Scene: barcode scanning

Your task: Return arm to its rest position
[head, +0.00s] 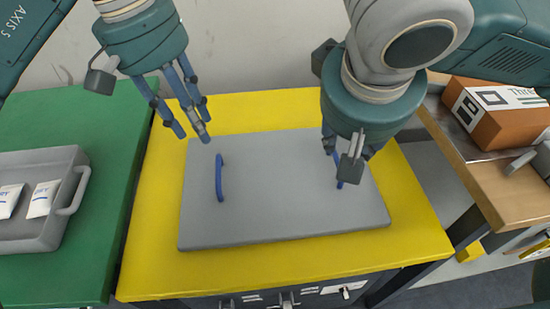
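My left gripper (192,136) hangs above the back left part of the yellow table, near the grey board's back left corner. Its blue and grey fingers are apart, with nothing between them. My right gripper (352,175) is over the right part of the board, pointing down. It is seen from above, and its palm hides most of its fingers, so I cannot tell whether it is open or touches the board's right handle. The grey board (285,200) lies on the yellow table (150,220). Its blue left handle (219,178) is in clear view, apart from my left gripper.
A green table (100,130) at left carries a grey tray (45,235) with white packets (43,199). A wooden table (500,190) at right holds an orange-brown box (500,110). A wall stands behind. The yellow table's front strip is clear.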

